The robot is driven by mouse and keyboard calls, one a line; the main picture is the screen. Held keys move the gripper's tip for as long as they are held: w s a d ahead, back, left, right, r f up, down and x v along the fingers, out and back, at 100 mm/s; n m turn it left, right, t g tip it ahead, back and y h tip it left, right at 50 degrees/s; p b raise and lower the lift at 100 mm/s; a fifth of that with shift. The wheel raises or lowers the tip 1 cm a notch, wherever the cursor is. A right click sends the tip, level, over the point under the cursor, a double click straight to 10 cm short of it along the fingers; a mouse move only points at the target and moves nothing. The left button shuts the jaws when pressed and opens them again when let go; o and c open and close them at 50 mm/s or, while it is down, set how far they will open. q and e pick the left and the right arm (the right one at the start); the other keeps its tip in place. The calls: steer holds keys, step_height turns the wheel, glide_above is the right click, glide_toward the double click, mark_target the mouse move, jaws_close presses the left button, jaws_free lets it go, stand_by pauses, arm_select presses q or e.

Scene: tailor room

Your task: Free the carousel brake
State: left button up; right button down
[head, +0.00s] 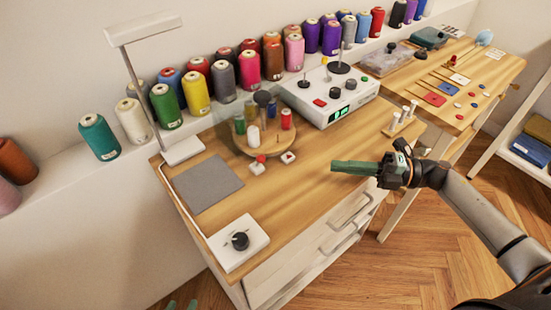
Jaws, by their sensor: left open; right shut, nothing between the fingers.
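The carousel (246,148) is a round wooden disc with a dark-topped central post. It carries small spools in green, white, blue and red. At its front edge is a small white block with a red knob (260,159), which looks like the brake. To its right is a white button block with a red triangle (288,158). My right gripper (334,168) is shut and empty over the front right of the table, apart from these blocks. My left gripper (182,304) shows only its green fingertips at the bottom edge, open and empty, below the table's front.
A white dial box (252,256) and a grey mat (208,180) lie at the table's left. A lamp (140,70) stands behind the mat. A white control box (325,92) stands behind right, and a small peg stand (399,124) at right. The table's middle front is clear.

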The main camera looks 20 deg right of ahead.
steer(key=shift+a, duration=0.1)
steer(key=p, duration=0.1)
glide_toward(259, 161)
steer(key=x, duration=0.4)
steer(key=shift+w+f, duration=0.1)
steer(key=shift+w, duration=0.35)
arm_select(q)
steer(key=shift+s+a+r, duration=0.15)
steer(key=shift+a+r, duration=0.25)
steer(key=shift+a, duration=0.05)
arm_select(e)
steer(key=shift+w+a+f, duration=0.1)
steer(key=shift+w+a, duration=0.15)
steer(key=shift+a, duration=0.3)
arm_select(q)
steer(key=shift+p, duration=0.3)
